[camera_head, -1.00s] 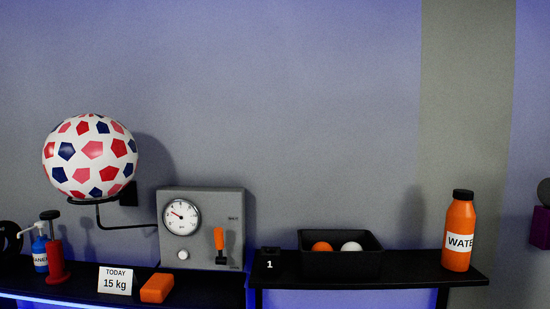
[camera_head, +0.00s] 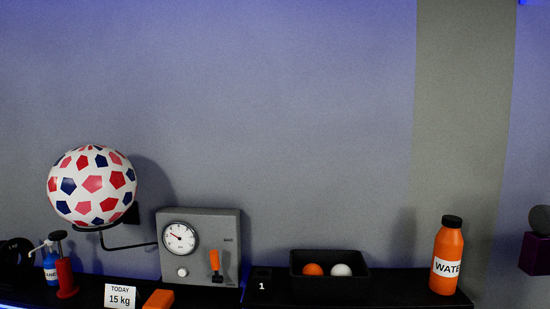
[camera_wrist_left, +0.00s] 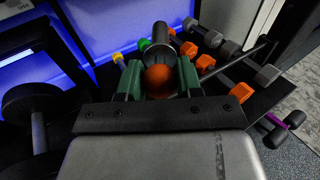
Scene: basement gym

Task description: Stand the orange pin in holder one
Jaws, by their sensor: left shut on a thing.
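Holder one (camera_head: 262,285) is a small black block marked 1 on the dark shelf, between the grey gauge box and the black tray. In the left wrist view my left gripper (camera_wrist_left: 160,82) is shut on the orange pin (camera_wrist_left: 160,79). Neither gripper shows in the head view, so I cannot see the pin and the holder together. My right gripper is out of view.
The grey gauge box (camera_head: 200,240) stands left of the holder. A black tray (camera_head: 330,282) with an orange and a white ball is to its right, then an orange water bottle (camera_head: 447,258). The wrist view shows several dumbbells (camera_wrist_left: 206,64) below.

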